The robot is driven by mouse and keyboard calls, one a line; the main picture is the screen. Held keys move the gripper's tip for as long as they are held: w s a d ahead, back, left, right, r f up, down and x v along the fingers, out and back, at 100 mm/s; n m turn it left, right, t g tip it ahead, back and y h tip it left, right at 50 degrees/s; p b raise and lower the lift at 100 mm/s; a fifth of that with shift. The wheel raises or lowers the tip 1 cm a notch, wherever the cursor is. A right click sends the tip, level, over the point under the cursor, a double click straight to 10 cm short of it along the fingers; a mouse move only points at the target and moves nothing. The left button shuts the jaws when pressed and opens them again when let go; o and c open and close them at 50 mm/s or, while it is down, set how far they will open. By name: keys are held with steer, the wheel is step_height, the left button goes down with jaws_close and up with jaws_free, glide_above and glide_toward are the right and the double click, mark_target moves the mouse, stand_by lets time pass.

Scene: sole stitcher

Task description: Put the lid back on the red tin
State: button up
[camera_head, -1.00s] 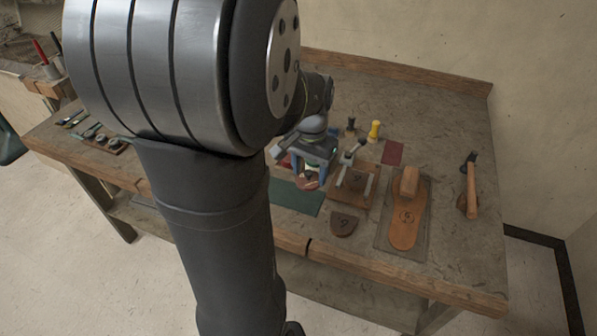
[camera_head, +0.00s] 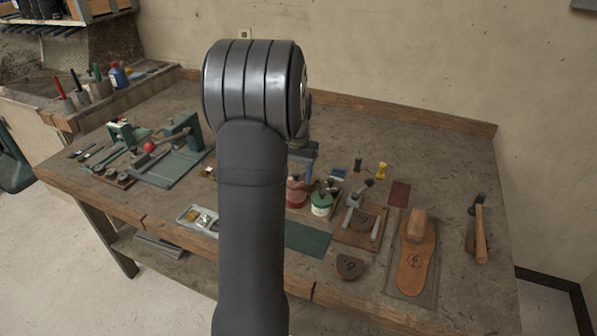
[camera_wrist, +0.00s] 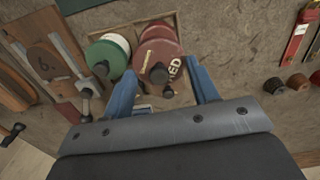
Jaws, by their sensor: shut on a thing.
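The red tin (camera_head: 296,199) stands on the bench beside a green tin (camera_head: 321,207) with a pale label. In the wrist view, my gripper (camera_wrist: 163,68) has its two blue fingers shut on the red lid (camera_wrist: 153,55), a round piece with a dark knob. Red surfaces of the tin (camera_wrist: 160,30) show just beyond the lid, with pale lettering nearby. The lid and tin overlap in this view, so I cannot tell whether they touch. The green tin (camera_wrist: 106,57) is just left of the fingers. In the head view, my arm hides most of the gripper.
A wooden stand (camera_head: 360,228) with a clamp, a leather sole (camera_head: 416,255) and a hammer (camera_head: 479,230) lie to the right. A green mat (camera_head: 306,239) lies in front. A green press (camera_head: 181,140) stands at the left. Bare bench shows around the hammer.

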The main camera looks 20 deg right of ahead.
steer(key=shift+f, duration=2.55)
steer(key=shift+f, duration=0.15)
steer(key=o, duration=1.5)
steer(key=shift+s, duration=0.1)
steer(key=shift+c, duration=0.2)
steer(key=shift+o, duration=0.4)
steer(key=shift+r, duration=3.5)
jaws_close()
